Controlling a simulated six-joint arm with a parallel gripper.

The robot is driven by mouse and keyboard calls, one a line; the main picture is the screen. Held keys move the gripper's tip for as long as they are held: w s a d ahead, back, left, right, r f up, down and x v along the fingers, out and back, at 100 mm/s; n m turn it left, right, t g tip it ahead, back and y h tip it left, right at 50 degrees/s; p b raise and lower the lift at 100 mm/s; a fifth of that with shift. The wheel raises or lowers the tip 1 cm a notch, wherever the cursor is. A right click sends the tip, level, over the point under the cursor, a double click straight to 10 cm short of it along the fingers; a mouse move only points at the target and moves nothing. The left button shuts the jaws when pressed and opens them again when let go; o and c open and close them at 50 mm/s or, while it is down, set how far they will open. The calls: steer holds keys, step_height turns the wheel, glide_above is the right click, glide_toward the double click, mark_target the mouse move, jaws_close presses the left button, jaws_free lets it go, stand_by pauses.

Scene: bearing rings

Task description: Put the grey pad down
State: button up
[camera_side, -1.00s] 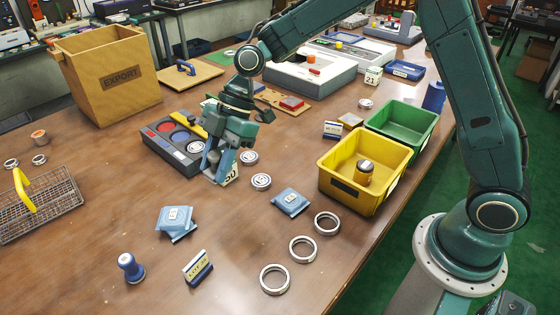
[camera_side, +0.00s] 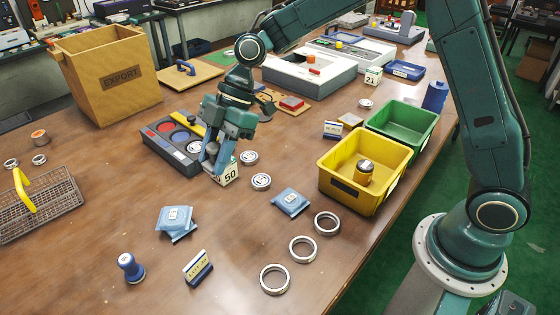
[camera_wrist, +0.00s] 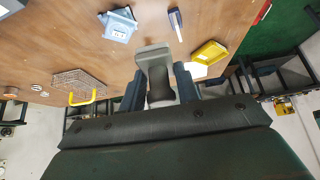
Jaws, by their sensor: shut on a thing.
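My gripper (camera_side: 211,158) is shut on a grey pad (camera_wrist: 154,62), which shows in the wrist view as a pale grey flat-ended piece between the fingers. In the side view the fingers hide most of it. The gripper is over the table, at the right front of the dark tray (camera_side: 158,147) with red and blue round wells and next to the white block marked 50 (camera_side: 229,175). I cannot tell whether the pad touches the block or the table.
Several metal rings (camera_side: 261,181) lie to the right and in front. A yellow bin (camera_side: 341,192) stands at right, a wire basket (camera_side: 60,207) at left. The table between basket and tray is clear.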

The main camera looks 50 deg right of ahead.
steer(key=shift+w+d+f+m+t, duration=0.3)
steer(key=shift+d+m+t, duration=0.15)
steer(key=shift+m, duration=0.25)
steer(key=w+d+f+m+t+h, duration=0.2)
steer(key=d+m+t+h, duration=0.1)
steer(key=d+m, duration=0.45)
steer(key=w+d+f+m+t+h, duration=0.1)
steer(key=w+d+m+t+h, duration=0.2)
steer(key=d+m, duration=0.45)
steer(key=s+d+r+m+g+h, duration=0.2)
steer(key=d+m, duration=0.4)
steer(key=m, duration=0.3)
steer(key=s+d+r+m+g+h, duration=0.2)
steer(key=s+d+m+g+h, duration=0.2)
steer(key=m, duration=0.6)
steer(key=shift+d+m+g+h, duration=0.3)
steer(key=shift+d+g+h, duration=0.35)
steer(key=shift+d, duration=0.4)
step_height(320, 180, down, 16)
steer(key=shift+r, duration=0.15)
